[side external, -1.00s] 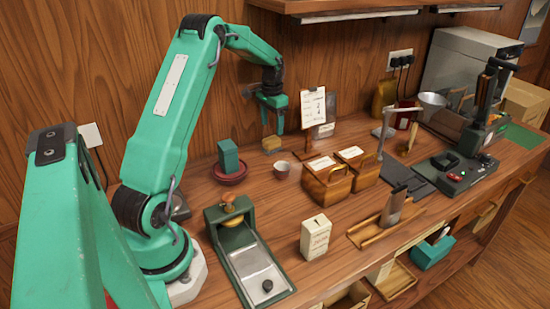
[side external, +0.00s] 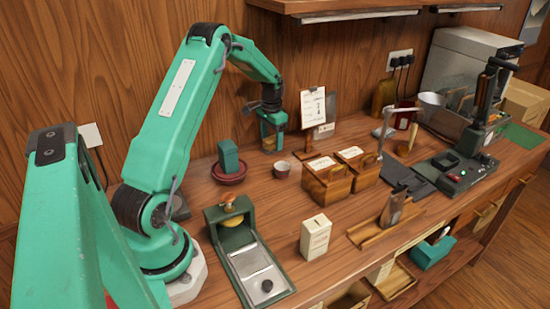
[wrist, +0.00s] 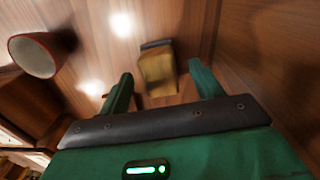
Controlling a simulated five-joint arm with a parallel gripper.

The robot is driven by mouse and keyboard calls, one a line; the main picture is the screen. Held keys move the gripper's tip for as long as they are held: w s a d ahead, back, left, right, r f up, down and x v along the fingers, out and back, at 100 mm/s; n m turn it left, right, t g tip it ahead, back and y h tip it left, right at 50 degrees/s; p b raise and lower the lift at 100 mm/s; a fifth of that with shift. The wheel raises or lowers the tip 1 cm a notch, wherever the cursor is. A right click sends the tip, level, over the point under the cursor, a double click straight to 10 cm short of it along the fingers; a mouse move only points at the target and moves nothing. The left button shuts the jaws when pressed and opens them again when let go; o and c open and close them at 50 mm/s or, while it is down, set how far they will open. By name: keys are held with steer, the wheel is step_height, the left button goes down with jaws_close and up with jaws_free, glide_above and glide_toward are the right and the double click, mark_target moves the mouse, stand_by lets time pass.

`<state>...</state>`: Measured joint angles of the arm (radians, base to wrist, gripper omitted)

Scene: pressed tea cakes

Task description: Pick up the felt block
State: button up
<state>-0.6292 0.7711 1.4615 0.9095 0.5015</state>
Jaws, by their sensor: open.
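The felt block, a tan-yellow block with a dark grey layer along one side, lies on the wooden bench near the back wall. In the wrist view the block (wrist: 158,75) shows between and beyond my two green fingers, with space on both sides. In the side view my gripper (side external: 272,147) points down at the block's spot. Only a small yellow part of the block (side external: 268,144) shows there, the rest hidden by the fingers. My gripper also shows in the wrist view (wrist: 160,72), open and with nothing held.
A small cup (side external: 282,170) stands near my gripper and also shows in the wrist view (wrist: 36,55). A clipboard stand (side external: 313,107) and lidded wooden boxes (side external: 327,181) are to the right.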

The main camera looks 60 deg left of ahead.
steer(key=shift+f, duration=1.05)
steer(key=shift+c, duration=0.4)
steer(key=c, duration=1)
